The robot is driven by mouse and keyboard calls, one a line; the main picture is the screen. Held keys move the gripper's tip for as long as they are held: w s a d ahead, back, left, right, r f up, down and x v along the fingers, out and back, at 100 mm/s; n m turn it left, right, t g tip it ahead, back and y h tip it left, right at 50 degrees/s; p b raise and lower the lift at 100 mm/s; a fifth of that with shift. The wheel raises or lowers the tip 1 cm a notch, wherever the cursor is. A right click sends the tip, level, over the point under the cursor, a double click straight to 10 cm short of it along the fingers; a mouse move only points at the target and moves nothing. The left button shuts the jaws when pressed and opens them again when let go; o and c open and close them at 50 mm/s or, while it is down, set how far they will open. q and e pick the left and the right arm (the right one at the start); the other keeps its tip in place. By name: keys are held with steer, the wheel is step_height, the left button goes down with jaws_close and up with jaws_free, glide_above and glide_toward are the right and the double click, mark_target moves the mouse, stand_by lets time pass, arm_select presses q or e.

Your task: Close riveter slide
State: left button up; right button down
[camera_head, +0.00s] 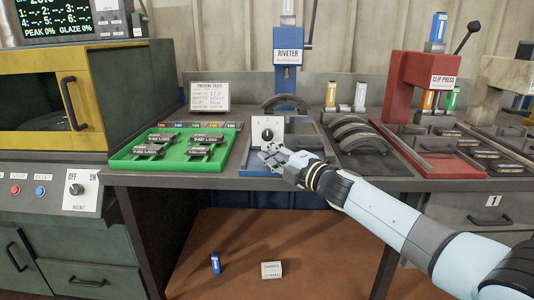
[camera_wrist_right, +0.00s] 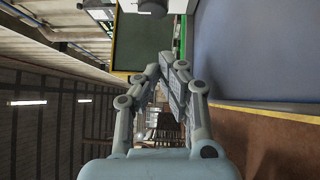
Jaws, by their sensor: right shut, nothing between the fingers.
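The blue riveter (camera_head: 287,75) stands at the back middle of the bench with its lever up at the right. Its blue slide tray (camera_head: 255,158) lies in front of it on the bench, partly hidden by my right gripper and arm. A dark curved brake shoe (camera_head: 287,101) sits at the riveter's foot. A white panel with a black knob (camera_head: 268,129) stands over the tray. My right gripper (camera_head: 268,153) is shut and empty just in front of this panel; whether it touches the tray cannot be told. Its fingers also show together in the right wrist view (camera_wrist_right: 167,66), beside a blue surface (camera_wrist_right: 250,50).
A green tray (camera_head: 122,160) with several labelled parts lies to the left. Several curved shoes (camera_head: 358,135) lie to the right, before the red clip press (camera_head: 425,82). A yellow-framed oven (camera_head: 88,100) stands at far left. A blue item (camera_head: 215,263) and a white box (camera_head: 272,270) lie on the floor.

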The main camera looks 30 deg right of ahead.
steer(key=shift+s+d+f, duration=0.2)
steer(key=shift+s+d, duration=0.15)
steer(key=shift+s, duration=0.2)
steer(key=shift+s+d+f, duration=0.2)
steer(key=shift+s+d, duration=0.15)
steer(key=shift+s, duration=0.2)
arm_select(q)
steer(key=shift+w+d+f+b, duration=0.25)
steer(key=shift+d+f+b, duration=0.1)
steer(key=shift+f+b, duration=0.15)
arm_select(e)
steer(key=v, duration=0.6)
steer(key=shift+s, duration=0.4)
